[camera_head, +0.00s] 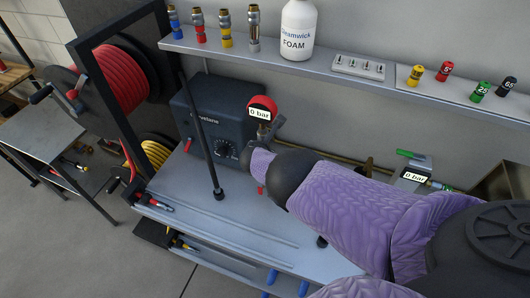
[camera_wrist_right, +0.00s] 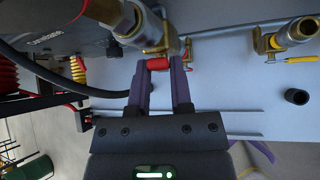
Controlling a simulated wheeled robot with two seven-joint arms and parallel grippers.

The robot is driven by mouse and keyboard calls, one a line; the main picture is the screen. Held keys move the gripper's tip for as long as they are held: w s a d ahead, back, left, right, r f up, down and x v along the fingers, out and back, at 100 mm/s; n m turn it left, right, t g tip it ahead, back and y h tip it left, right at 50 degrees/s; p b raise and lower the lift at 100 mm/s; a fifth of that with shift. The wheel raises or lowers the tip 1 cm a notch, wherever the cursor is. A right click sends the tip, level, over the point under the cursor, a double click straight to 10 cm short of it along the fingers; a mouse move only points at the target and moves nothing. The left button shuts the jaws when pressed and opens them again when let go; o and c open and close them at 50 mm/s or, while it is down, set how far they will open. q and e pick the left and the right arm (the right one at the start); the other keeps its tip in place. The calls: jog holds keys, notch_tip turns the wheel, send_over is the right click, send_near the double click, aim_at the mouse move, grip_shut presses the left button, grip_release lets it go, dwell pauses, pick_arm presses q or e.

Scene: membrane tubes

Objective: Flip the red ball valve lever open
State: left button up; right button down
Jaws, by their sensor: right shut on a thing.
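The red ball valve lever (camera_wrist_right: 159,63) shows as a short red grip between the two fingertips of my right gripper (camera_wrist_right: 161,68) in the right wrist view. The gripper is shut on it. The lever sits just below a metal and brass fitting (camera_wrist_right: 152,38), which hides part of it. In the head view a small red piece (camera_head: 260,190) shows beside my right wrist, and the purple-sleeved forearm covers the fingers. A red-capped gauge reading 0 bar (camera_head: 260,111) stands above the fitting. My left gripper is not in view.
A dark pump box (camera_head: 215,125) with a dial stands left of the gripper, with a black hose (camera_wrist_right: 70,85) nearby. A second brass fitting (camera_wrist_right: 292,35) is to the right. Another 0 bar gauge (camera_head: 414,177) shows beyond my arm. The bench front (camera_head: 225,225) is mostly clear.

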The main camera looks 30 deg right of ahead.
jog(key=shift+w+a+n+g+h+b, duration=0.2)
jog(key=shift+w+n+g+h+b, duration=0.15)
jog(key=shift+b, duration=0.45)
jog(key=c, duration=0.5)
grip_release()
jog(key=shift+r, duration=0.1)
